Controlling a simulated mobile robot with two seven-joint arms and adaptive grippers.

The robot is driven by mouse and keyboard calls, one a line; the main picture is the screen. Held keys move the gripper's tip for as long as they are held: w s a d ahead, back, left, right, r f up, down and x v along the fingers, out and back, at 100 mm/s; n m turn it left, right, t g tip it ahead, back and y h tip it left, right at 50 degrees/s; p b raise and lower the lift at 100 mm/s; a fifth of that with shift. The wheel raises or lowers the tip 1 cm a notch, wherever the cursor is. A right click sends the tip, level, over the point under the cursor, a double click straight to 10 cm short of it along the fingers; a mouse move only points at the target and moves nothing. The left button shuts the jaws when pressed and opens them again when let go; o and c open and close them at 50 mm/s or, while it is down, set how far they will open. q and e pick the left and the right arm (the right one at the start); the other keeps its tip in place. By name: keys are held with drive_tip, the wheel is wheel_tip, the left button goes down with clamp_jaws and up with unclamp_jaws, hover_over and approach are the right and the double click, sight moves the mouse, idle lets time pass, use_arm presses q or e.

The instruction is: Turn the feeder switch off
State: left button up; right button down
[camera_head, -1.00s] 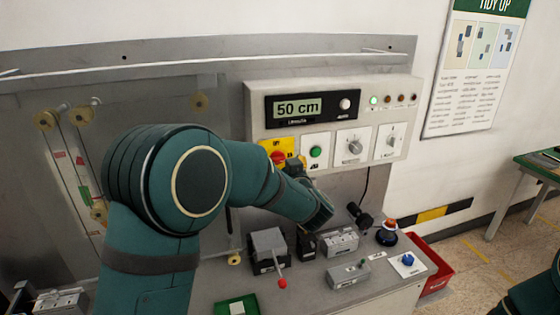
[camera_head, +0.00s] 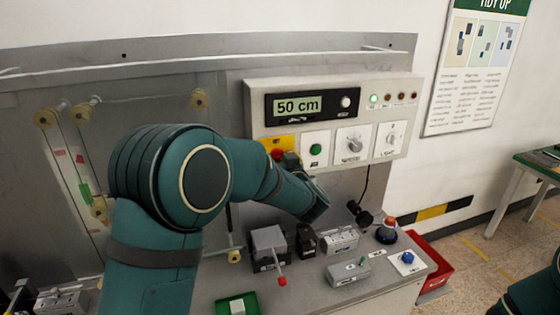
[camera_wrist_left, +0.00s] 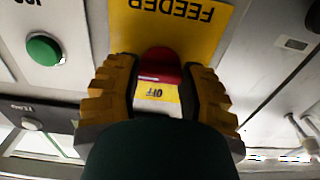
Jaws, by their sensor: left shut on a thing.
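The feeder switch is a red knob (camera_head: 277,154) on a yellow plate (camera_head: 279,143) at the lower left of the grey control panel. In the left wrist view the red knob (camera_wrist_left: 160,66) sits between the two ribbed fingers of my left gripper (camera_wrist_left: 158,88), which is shut on it. The plate reads FEEDER, upside down in that view, and an OFF label (camera_wrist_left: 158,93) shows beside the knob, between the fingers. In the head view my left gripper (camera_head: 290,160) is small and partly hidden by my wrist. My right gripper is out of view.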

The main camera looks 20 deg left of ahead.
use_arm(q)
drive_tip(key=shift+n+b, duration=8.9)
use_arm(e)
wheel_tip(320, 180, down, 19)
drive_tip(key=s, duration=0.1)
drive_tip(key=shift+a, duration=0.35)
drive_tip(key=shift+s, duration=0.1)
use_arm(q)
drive_tip(key=o, duration=1.2)
